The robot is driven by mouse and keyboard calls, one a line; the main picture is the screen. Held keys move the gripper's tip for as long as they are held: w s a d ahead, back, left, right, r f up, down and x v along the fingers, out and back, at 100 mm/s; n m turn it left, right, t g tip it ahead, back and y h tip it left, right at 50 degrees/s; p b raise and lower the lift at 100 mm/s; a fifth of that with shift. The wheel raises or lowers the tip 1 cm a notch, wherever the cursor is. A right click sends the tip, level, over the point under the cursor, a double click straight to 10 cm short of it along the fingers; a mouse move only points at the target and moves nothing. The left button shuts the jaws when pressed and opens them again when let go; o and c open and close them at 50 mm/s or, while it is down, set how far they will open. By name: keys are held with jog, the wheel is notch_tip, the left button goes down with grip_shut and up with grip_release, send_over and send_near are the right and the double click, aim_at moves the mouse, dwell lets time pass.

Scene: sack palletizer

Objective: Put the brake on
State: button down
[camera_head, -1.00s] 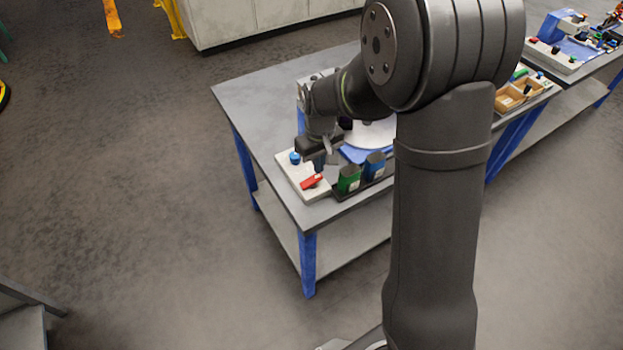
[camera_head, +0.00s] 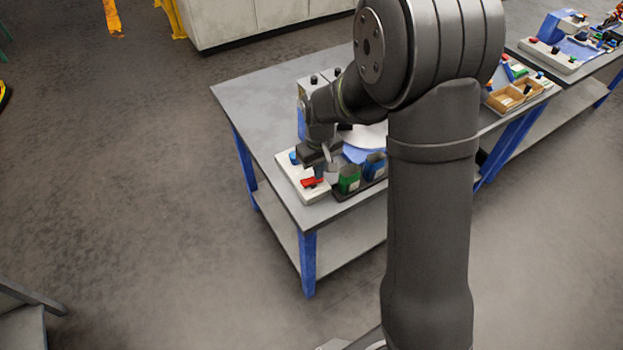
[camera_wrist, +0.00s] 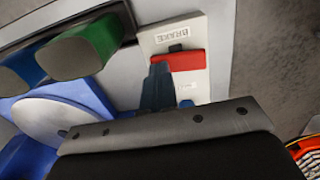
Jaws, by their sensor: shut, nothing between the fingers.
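The red brake handle (camera_head: 312,182) is on a pale control panel (camera_head: 318,196) at the near left corner of the table. In the wrist view the red handle (camera_wrist: 182,60) lies crosswise under a printed "BRAKE" label (camera_wrist: 172,34). My gripper (camera_head: 319,172) is over the panel, pointing down, with its tips at the handle. In the wrist view the shut dark blue fingers (camera_wrist: 158,70) meet the left end of the handle and hide part of it. I cannot tell whether they press on it.
A green bin (camera_head: 348,180) and a blue bin (camera_head: 375,166) stand just right of the panel. A pale disc on a blue base (camera_wrist: 60,115) is close by. The table's left part (camera_head: 250,95) is clear.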

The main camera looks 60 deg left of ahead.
jog(key=shift+f, duration=0.2)
jog(key=shift+r, duration=0.1)
jog(key=shift+r, duration=3.45)
jog(key=shift+f, duration=3.35)
jog(key=c, duration=2.1)
grip_release()
